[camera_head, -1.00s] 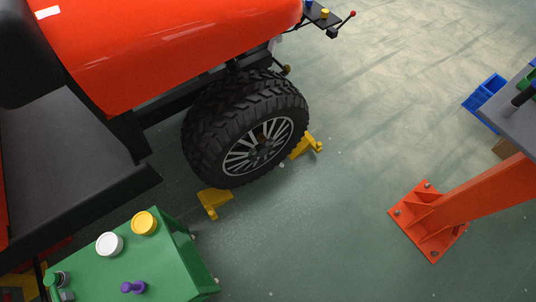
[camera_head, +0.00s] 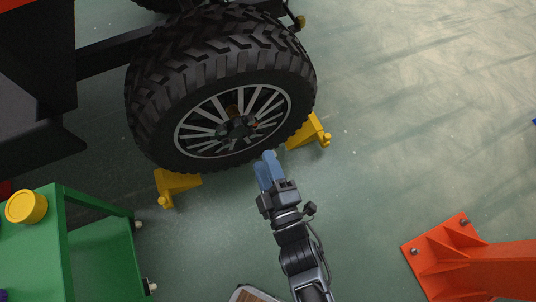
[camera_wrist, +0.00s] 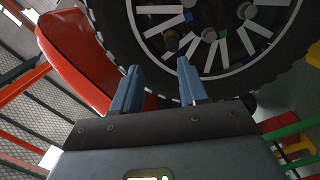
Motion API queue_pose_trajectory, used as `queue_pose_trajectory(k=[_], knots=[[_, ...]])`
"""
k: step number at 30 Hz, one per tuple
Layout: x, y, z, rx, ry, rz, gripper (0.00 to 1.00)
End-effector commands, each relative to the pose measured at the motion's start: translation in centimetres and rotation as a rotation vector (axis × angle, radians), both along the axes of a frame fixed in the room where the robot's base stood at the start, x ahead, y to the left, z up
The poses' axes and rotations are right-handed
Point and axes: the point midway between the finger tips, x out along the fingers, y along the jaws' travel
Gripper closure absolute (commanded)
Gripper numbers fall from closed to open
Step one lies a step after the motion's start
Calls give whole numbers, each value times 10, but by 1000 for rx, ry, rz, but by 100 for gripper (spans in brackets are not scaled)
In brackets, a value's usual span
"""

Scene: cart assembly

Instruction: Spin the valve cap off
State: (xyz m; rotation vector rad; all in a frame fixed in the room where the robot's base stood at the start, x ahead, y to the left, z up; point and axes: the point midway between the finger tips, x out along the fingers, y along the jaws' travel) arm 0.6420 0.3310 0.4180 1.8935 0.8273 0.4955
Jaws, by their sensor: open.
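A black knobbly tyre with a silver multi-spoke wheel (camera_head: 232,122) stands upright on the cart, and it fills the upper part of the wrist view (camera_wrist: 201,72). My gripper (camera_head: 268,168) is at the lower rim of the tyre in the head view. Its blue fingers (camera_wrist: 160,72) are apart and empty, pointing at the wheel in the wrist view. I cannot tell whether they touch the tyre. The valve cap is too small to make out for sure in either view.
Yellow chocks stand on the floor left (camera_head: 178,186) and right (camera_head: 309,133) of the tyre. An orange post base (camera_head: 440,252) is bolted down at right. Floor between is clear.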

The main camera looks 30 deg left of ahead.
Motion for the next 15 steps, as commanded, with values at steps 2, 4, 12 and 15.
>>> queue_pose_trajectory(k=[2,4,12,15], knots=[[4,20,-13,-17,-33,30,57],[5,29,-15,-28,-51,43,57],[17,47,-15,-34,-62,51,57],[25,57,-15,-33,-61,51,57]])
